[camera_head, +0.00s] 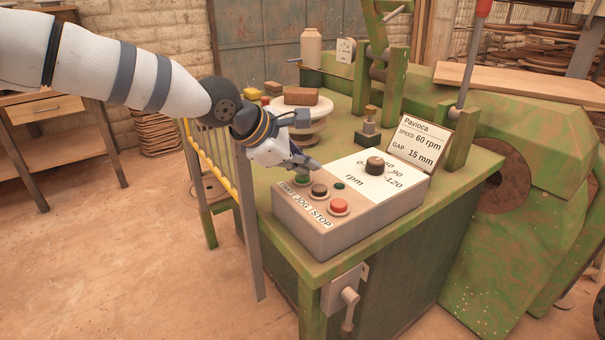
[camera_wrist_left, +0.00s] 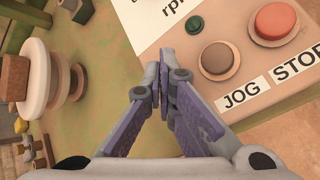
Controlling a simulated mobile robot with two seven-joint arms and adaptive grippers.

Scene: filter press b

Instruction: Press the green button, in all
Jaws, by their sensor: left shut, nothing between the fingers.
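The green button (camera_head: 302,180) sits at the left end of the grey control box (camera_head: 335,240), above the START label. My left gripper (camera_head: 314,166) is shut and empty, with its fingertips close above and behind this button. I cannot tell whether they touch it. In the left wrist view the shut fingers (camera_wrist_left: 165,78) point toward the box and the green button is hidden behind them. A dark JOG button (camera_head: 319,190) and a red STOP button (camera_head: 339,206) stand to its right. A small green lamp (camera_head: 339,185) is behind them. My right gripper is not in view.
A black knob (camera_head: 375,165) sits on the rpm dial plate, with a sign reading Pavioca (camera_head: 420,143) behind it. A brown block (camera_head: 301,96) lies on a stacked round stand left of the box. A metal lever (camera_head: 475,50) rises at the right.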

